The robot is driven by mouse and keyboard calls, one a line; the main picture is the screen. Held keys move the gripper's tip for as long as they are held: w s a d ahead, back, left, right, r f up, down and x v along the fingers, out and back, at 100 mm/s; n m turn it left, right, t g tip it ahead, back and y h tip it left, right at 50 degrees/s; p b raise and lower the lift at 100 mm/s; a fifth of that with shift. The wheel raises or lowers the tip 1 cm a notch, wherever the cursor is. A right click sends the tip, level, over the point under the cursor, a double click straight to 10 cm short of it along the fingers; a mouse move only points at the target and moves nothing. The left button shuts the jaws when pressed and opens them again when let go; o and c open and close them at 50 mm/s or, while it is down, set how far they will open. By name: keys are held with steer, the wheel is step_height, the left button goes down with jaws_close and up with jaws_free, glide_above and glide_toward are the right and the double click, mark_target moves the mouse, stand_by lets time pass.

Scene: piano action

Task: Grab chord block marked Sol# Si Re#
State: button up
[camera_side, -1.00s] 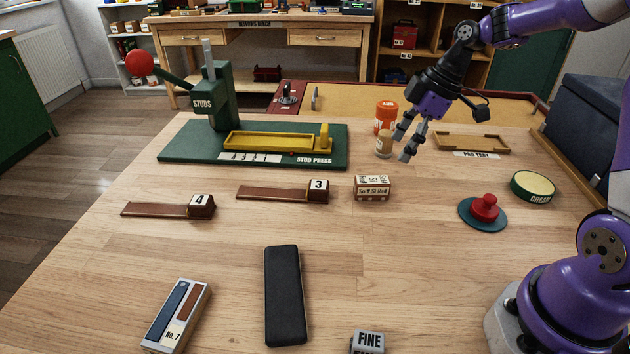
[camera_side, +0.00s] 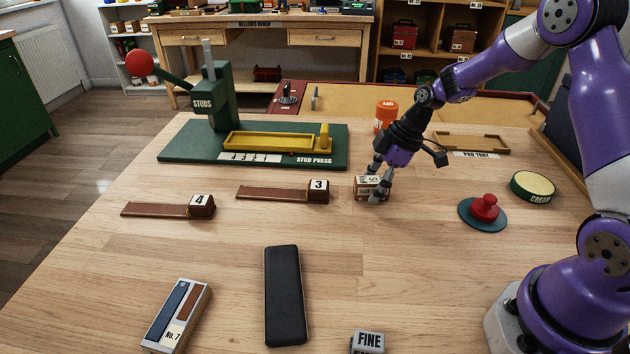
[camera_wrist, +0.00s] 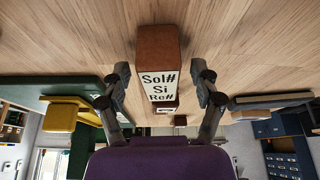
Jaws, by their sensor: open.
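The chord block (camera_side: 364,186) is a small wooden block with white labels, lying on the table right of the piece marked 3. In the wrist view the block (camera_wrist: 158,55) shows a white label reading Sol# Si Re#. My gripper (camera_side: 378,184) is down at the block, its fingers partly covering it in the side view. In the wrist view my gripper (camera_wrist: 163,88) is open, with one finger on each side of the block and small gaps showing between. I cannot tell whether a finger touches it.
The piece marked 3 (camera_side: 318,190) lies just left of the block. The green stud press (camera_side: 190,155) stands behind. A red button on a teal disc (camera_side: 484,208) and a green round tin (camera_side: 533,186) are to the right.

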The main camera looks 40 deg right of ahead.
jaws_close()
